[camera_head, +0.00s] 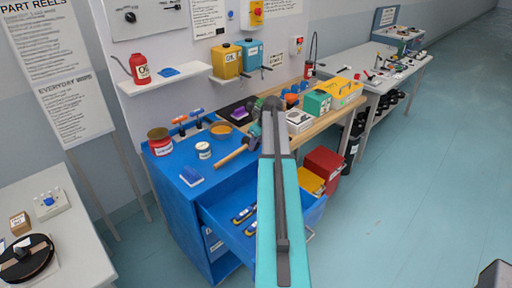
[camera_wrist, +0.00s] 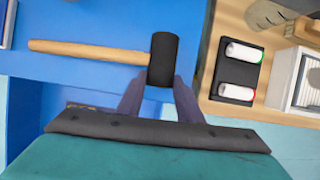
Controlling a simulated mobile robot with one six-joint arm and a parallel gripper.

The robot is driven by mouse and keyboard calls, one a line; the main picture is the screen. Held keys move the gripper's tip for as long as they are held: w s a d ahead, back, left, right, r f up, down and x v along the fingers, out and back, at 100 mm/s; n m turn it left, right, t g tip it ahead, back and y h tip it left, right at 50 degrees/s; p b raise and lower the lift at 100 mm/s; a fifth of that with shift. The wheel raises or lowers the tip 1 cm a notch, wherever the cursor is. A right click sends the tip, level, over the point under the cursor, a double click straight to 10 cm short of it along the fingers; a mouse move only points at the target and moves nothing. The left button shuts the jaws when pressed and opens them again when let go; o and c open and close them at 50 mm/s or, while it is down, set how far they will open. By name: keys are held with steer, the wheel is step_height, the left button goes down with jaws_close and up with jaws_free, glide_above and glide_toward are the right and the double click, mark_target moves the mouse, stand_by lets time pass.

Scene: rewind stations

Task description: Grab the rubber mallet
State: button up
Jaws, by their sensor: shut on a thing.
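The rubber mallet has a black head and a light wooden handle. In the wrist view the mallet (camera_wrist: 162,58) lies across the blue surface, its handle pointing left. My gripper (camera_wrist: 160,82) has one finger on each side of the lower end of the black head and is shut on it. In the head view the mallet (camera_head: 231,154) is over the right part of the blue cabinet top (camera_head: 225,175). My arm hides most of the gripper there. I cannot tell whether the mallet still touches the top.
Tins, a white jar (camera_head: 203,151) and orange and blue tools stand left of the mallet. An open blue drawer (camera_head: 238,232) juts out below. A wooden bench (camera_head: 345,101) with boxes adjoins on the right; a red bin (camera_head: 324,168) stands beneath. The floor at right is clear.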

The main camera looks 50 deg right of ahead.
step_height(320, 180, up, 2)
steer(key=shift+r+b, duration=0.1)
steer(key=shift+b, duration=0.35)
steer(key=s+r+b, duration=0.1)
steer(key=s+b, duration=0.3)
steer(key=s, duration=1.2)
steer(key=shift+a+r, duration=0.2)
steer(key=shift+r, duration=0.05)
